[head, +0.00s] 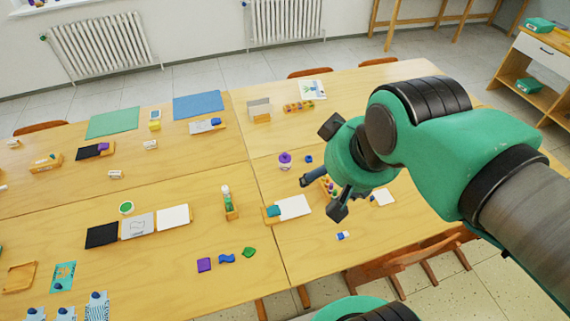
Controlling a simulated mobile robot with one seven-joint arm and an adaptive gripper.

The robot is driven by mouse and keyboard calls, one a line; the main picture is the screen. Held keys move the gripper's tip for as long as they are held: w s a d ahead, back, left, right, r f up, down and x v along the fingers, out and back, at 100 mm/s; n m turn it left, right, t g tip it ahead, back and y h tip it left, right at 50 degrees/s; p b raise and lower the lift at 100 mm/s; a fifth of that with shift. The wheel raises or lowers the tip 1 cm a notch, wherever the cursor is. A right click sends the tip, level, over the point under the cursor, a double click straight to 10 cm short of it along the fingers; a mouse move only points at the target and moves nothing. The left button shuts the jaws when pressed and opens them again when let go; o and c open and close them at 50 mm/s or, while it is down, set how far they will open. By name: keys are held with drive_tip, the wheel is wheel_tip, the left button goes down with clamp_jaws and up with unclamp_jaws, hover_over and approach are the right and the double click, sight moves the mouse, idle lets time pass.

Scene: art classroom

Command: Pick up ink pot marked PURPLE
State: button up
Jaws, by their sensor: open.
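A wooden holder with a green item (230,204) stands to the left. The table (200,150) has bare wood left of the pot.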

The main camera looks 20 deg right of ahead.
drive_tip(key=n+g, duration=0.1)
drive_tip(key=g, duration=0.5)
hover_over(285, 153)
drive_tip(key=f, duration=3.8)
drive_tip(key=shift+s+d, duration=0.1)
drive_tip(key=shift+s, duration=0.1)
drive_tip(key=shift+w+f, duration=0.1)
drive_tip(key=shift+f, duration=0.15)
drive_tip(key=shift+f+b, duration=0.75)
drive_tip(key=shift+f, duration=3.55)
